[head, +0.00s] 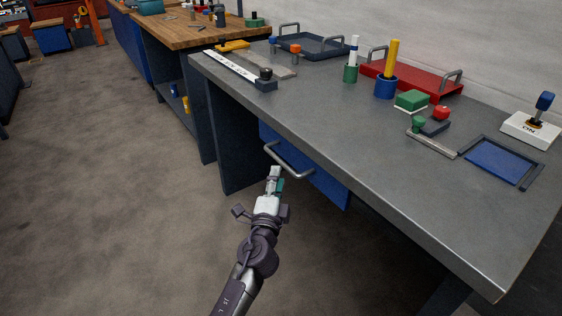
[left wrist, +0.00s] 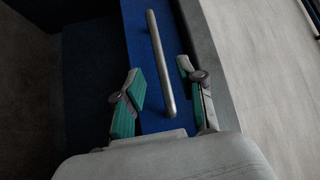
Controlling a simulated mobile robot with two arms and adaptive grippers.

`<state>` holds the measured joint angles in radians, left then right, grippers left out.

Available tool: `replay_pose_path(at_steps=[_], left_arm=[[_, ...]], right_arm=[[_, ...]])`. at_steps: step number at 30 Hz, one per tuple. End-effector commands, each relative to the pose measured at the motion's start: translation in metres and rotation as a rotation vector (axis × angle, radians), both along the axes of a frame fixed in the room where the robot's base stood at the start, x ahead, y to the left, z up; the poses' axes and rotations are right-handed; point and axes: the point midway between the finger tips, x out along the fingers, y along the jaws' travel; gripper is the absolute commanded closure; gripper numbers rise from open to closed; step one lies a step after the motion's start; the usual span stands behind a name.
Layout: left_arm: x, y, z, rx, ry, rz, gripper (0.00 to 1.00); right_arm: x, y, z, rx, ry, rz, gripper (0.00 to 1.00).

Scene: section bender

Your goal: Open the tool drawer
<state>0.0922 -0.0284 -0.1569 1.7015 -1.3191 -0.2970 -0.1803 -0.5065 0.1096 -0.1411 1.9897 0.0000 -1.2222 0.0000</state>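The tool drawer is the blue drawer (head: 327,188) under the grey workbench top; its front looks flush under the bench. Its grey bar handle (head: 287,162) runs along the front, and it also shows in the left wrist view (left wrist: 160,62). My left gripper (head: 276,178) is just in front of the handle in the head view. In the left wrist view my left gripper (left wrist: 162,82) is open, with one green-padded finger on each side of the handle's near part. Neither finger visibly touches the handle. My right gripper is in neither view.
The grey workbench (head: 300,115) overhangs the drawer. On it stand a red tray (head: 425,82), a dark tray (head: 325,48), a blue cup (head: 386,88) and a switch box (head: 530,130). A wooden bench (head: 190,35) stands behind. The floor in front is clear.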

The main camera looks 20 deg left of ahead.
Motion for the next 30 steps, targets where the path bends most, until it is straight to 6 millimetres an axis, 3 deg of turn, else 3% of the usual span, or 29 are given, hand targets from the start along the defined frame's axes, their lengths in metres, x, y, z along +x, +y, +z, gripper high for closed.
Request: replay_pose_path(at_steps=[3,9,22,23,30], left_arm=[[0.026,0.003,0.004,0.001,-0.001,0.000,0.61],[0.053,0.007,0.007,-0.001,0.001,0.000,0.61],[0.064,0.008,0.008,-0.001,0.002,0.000,0.61],[0.064,0.008,0.008,-0.001,0.002,0.000,0.62],[0.064,0.008,0.008,-0.001,0.002,0.000,1.00]], right_arm=[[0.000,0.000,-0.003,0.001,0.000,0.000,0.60],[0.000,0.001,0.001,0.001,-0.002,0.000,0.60],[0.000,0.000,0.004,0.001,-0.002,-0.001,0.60],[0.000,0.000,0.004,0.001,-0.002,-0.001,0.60],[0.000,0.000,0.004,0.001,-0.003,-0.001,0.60]])
